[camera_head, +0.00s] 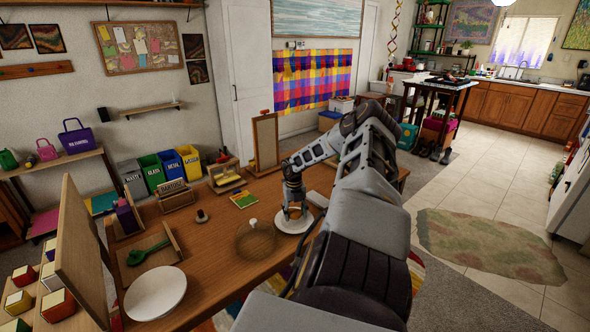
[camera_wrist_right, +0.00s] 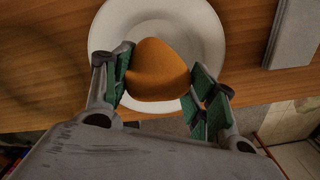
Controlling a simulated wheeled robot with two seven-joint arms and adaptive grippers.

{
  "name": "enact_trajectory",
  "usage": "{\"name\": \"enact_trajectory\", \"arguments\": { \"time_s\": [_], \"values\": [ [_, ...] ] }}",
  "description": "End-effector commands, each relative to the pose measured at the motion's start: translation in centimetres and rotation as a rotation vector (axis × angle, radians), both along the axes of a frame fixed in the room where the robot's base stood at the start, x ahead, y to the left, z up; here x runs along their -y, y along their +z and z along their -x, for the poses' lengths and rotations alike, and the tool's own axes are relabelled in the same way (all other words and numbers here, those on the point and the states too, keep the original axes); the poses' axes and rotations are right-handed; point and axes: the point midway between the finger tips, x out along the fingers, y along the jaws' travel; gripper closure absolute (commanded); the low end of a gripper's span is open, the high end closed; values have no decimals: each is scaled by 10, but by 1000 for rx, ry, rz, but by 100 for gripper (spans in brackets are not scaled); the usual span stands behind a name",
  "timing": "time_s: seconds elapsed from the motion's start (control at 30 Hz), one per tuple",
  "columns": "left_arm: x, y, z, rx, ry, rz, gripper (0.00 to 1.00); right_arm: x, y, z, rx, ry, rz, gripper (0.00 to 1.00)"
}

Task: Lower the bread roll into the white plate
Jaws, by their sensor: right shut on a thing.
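The bread roll (camera_wrist_right: 158,66) is orange-brown and rounded. In the right wrist view it sits between the green-padded fingers of my right gripper (camera_wrist_right: 160,86), which is shut on it. The white plate (camera_wrist_right: 207,38) lies behind and below the roll in that view. I cannot tell whether the roll touches the plate. My left gripper is not in view.
A larger white plate (camera_head: 155,293) lies at the table's near left. A grey flat object (camera_wrist_right: 293,35) lies right of the plate.

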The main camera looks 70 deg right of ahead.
Motion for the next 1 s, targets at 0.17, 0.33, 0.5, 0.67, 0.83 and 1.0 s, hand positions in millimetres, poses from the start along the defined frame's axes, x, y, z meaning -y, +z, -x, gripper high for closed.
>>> {"name": "enact_trajectory", "arguments": {
  "time_s": [0.17, 0.33, 0.5, 0.67, 0.83, 1.0],
  "values": [
    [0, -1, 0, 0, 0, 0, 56, 0, -2, 0, 0, 0, 0, 66],
    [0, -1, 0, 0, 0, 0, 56, 0, -3, 0, 0, 0, 0, 66],
    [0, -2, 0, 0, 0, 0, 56, 0, -5, 0, 0, 0, 0, 66],
    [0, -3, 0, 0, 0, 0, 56, 0, -6, 0, 0, 0, 0, 66],
    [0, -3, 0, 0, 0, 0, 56, 0, -8, 0, 0, 0, 0, 66],
    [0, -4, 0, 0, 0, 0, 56, 0, -10, 0, 0, 0, 0, 66]
  ]
}}
